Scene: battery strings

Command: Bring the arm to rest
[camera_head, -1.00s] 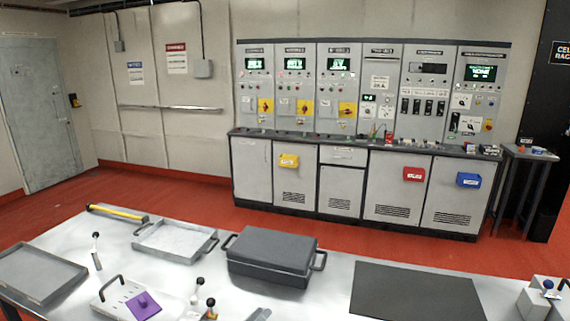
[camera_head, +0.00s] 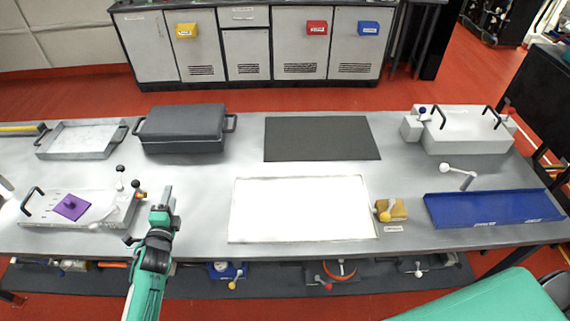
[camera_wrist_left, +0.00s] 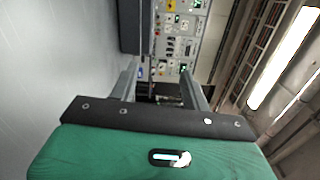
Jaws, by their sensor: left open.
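My left arm (camera_head: 148,280) is green and black and comes in from the bottom left of the head view. My left gripper (camera_head: 164,196) is over the table's front part, just right of the white fixture with the purple piece. In the left wrist view its two grey fingers (camera_wrist_left: 160,88) stand apart with nothing between them. A large green part of mine shows at the bottom right of the head view. My right gripper is not in view.
The grey table (camera_head: 200,171) carries a white fixture (camera_head: 120,212), a dark case (camera_head: 183,131), a grey tray (camera_head: 78,140), a black mat (camera_head: 320,140), a white panel (camera_head: 300,208), a yellow block (camera_head: 392,210), a blue tray (camera_head: 492,208) and a white box (camera_head: 466,131). Cabinets (camera_head: 300,45) stand behind.

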